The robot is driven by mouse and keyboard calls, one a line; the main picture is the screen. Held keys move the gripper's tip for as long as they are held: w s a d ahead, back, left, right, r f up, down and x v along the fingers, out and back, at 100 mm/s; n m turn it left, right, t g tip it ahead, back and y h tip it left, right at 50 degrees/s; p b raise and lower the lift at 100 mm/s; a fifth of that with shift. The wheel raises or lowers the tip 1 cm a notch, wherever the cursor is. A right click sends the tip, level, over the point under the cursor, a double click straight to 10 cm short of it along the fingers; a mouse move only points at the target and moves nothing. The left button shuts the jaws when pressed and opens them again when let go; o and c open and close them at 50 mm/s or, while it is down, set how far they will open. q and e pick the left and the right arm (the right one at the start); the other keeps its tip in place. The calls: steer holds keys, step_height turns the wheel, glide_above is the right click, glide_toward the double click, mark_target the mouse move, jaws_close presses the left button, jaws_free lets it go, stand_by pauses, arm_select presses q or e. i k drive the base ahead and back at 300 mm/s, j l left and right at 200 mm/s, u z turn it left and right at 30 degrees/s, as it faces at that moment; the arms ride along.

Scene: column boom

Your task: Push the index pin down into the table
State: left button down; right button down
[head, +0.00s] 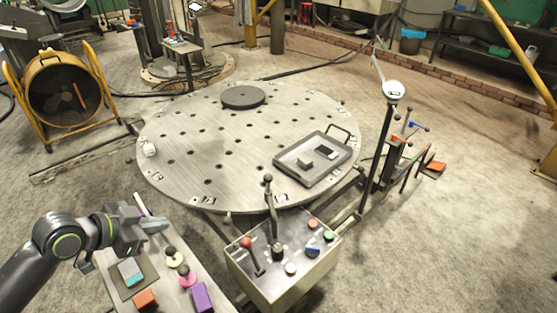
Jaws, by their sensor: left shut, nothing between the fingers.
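The round steel table (215,150) with rows of dark holes fills the middle of the head view. An upright pin-like rod with a dark ball knob (268,179) stands at the table's near edge, in front of the control box's back side. I take it to be the index pin, but its lower end is hard to tell from the box's lever. My left gripper (158,226) is shut and empty, left of the control box and over the small side bench, well apart from the knob. My right gripper is not in view.
The control box (275,283) carries a red-knobbed lever (247,243) and several buttons. A grey tray (315,172) and a dark disc (243,97) lie on the table. The side bench (187,255) holds several small coloured items. A dial post (393,91) stands right.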

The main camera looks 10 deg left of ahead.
mark_target(267, 179)
steer(key=i+l, duration=0.75)
